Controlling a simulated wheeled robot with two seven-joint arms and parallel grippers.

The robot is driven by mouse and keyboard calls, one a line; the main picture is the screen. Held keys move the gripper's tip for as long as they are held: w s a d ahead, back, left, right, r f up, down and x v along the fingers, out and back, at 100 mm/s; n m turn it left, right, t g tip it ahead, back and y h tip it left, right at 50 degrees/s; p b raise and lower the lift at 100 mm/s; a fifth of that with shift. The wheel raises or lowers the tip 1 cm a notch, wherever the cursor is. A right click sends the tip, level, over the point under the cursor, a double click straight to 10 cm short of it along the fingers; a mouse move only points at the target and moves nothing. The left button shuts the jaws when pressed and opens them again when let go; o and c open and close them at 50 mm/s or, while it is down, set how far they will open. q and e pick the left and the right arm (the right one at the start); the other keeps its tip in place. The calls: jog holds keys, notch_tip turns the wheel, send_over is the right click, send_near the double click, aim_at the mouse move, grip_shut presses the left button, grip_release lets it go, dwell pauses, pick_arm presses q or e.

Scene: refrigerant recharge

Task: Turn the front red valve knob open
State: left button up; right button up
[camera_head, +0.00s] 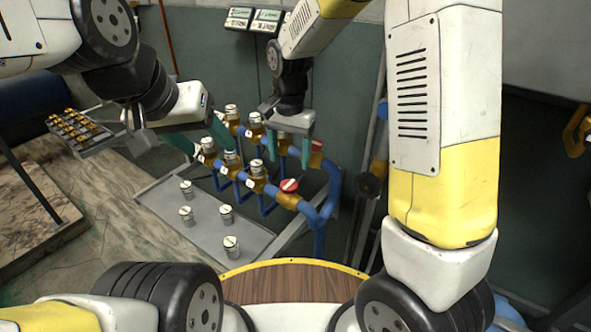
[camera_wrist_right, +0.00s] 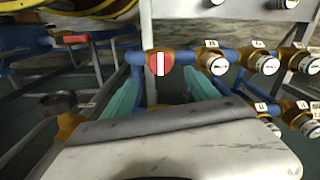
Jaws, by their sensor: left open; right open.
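The front red valve knob (camera_head: 289,185) has a white stripe and sits on a brass valve at the near end of the blue pipe manifold (camera_head: 327,190). In the right wrist view the striped red knob (camera_wrist_right: 160,64) appears between and beyond the fingertips. My right gripper (camera_head: 289,150) is open, points down and is above and behind the front knob, apart from it; its teal fingers (camera_wrist_right: 160,92) also show in the wrist view. A second red knob (camera_head: 316,146) is further back, partly hidden by the right gripper. My left gripper (camera_head: 200,138) is open at the manifold's left end.
Several white-capped canisters (camera_head: 230,158) stand on the manifold's brass valves. A grey tray (camera_head: 165,205) in front holds several more. A rack of small brass parts (camera_head: 75,130) is at the left. A round wooden top (camera_head: 285,283) is nearest me.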

aim_at(289, 185)
jog(key=shift+a+f, duration=0.15)
jog(key=shift+f, duration=0.65)
notch_tip(289, 185, down, 7)
jog(key=shift+f, duration=0.1)
jog(key=shift+c, duration=0.2)
jog(key=c, duration=1.3)
